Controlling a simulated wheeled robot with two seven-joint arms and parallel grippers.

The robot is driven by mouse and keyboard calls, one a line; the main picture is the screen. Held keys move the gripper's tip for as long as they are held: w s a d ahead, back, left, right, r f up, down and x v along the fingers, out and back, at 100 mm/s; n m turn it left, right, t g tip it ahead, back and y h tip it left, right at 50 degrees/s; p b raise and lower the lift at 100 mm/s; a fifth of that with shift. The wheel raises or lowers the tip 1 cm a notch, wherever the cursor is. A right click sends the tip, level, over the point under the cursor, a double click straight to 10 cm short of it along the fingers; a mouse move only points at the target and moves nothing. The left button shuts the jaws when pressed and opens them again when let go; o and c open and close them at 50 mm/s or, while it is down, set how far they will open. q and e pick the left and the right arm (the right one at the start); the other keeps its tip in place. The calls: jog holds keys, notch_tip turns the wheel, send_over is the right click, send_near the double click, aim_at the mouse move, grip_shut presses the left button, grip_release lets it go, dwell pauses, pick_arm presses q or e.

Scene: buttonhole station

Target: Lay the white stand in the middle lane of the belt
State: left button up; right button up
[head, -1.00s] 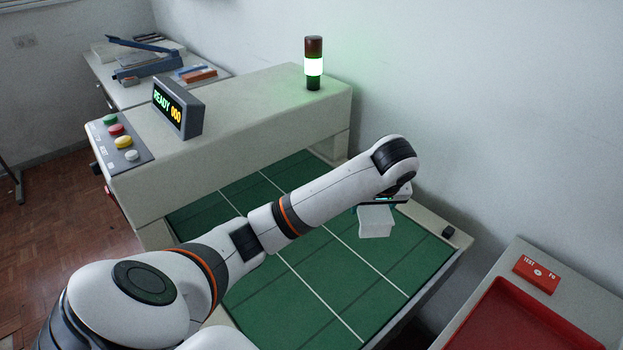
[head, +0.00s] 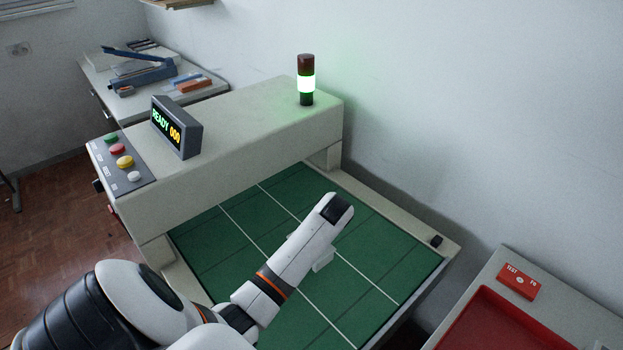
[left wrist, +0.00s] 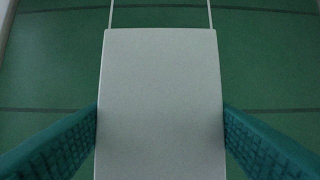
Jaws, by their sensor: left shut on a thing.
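The white stand (left wrist: 160,105) fills the middle of the left wrist view, its pale flat face between the two teal fingers of my left gripper (left wrist: 160,135). The gripper is shut on it. In the head view my forearm hides the gripper and most of the stand; a white part of the stand (head: 323,262) shows just right of the arm. The green belt (head: 375,250) lies below, with two white lines dividing its lanes. The stand appears over the middle lane, lined up with both lines in the wrist view. I cannot tell whether it touches the belt.
The machine's beige housing (head: 240,125) spans the belt's far end, with a READY 000 display (head: 176,127), coloured buttons and a lamp lit green (head: 306,82). A red tray (head: 500,325) stands at the right. The visible belt is otherwise clear.

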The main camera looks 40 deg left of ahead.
pick_arm(q)
jog(key=shift+f, duration=2.3)
jog(key=shift+f, duration=0.1)
jog(key=o, duration=1.1)
jog(key=shift+c, duration=0.2)
jog(key=v, duration=1.2)
